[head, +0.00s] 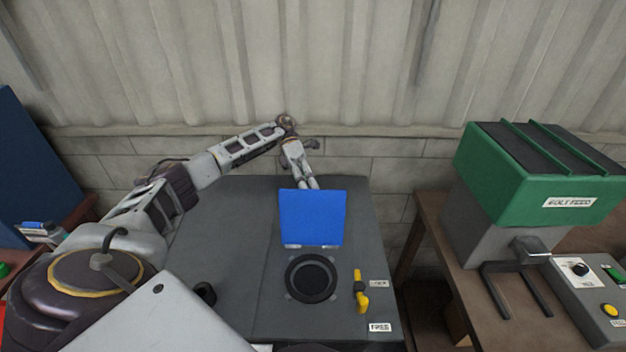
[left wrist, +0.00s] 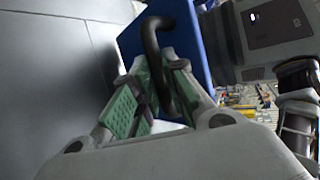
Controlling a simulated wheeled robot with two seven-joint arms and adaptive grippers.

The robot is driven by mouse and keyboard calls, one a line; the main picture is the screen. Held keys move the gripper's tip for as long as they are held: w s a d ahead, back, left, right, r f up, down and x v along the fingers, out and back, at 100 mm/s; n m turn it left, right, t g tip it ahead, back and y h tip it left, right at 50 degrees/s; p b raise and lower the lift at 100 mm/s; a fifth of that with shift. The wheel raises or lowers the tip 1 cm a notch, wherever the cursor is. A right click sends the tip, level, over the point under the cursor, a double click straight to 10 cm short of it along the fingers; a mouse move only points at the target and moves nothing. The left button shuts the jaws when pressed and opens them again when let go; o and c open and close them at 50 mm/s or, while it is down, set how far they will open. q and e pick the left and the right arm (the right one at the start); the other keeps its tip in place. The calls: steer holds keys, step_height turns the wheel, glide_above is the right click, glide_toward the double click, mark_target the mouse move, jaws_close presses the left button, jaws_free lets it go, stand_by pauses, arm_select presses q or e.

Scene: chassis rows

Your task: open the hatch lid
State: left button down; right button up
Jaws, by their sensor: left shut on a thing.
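The blue hatch lid (head: 312,215) stands raised at the back of the round black hatch opening (head: 311,278), which lies uncovered on the grey chassis. Hinge pieces show along the lid's lower edge. My left gripper (head: 309,183) is behind the lid's top edge, its tips partly hidden by it. In the left wrist view, the green-padded fingers of my left gripper (left wrist: 163,90) are shut on the black handle (left wrist: 152,45) of the blue lid (left wrist: 188,38). My right gripper is out of view.
A ribbed wall (head: 330,70) rises close behind the chassis (head: 225,240). To the right, a wooden bench (head: 430,215) holds a green-topped bolt feeder (head: 530,185) and a button box (head: 590,290). A blue panel (head: 35,155) stands at far left.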

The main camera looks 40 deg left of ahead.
arm_select(q)
steer(key=shift+s+f, duration=0.15)
steer(key=shift+f, duration=0.55)
steer(key=c, duration=1.8)
jaws_free()
steer(key=o, duration=0.3)
steer(key=shift+w+f, duration=0.15)
steer(key=shift+w, duration=0.05)
steer(key=shift+o, duration=0.2)
steer(key=shift+r, duration=0.2)
steer(key=shift+w+a+r, duration=0.1)
steer(key=shift+r, duration=0.1)
step_height(320, 180, up, 10)
steer(key=shift+f, duration=0.15)
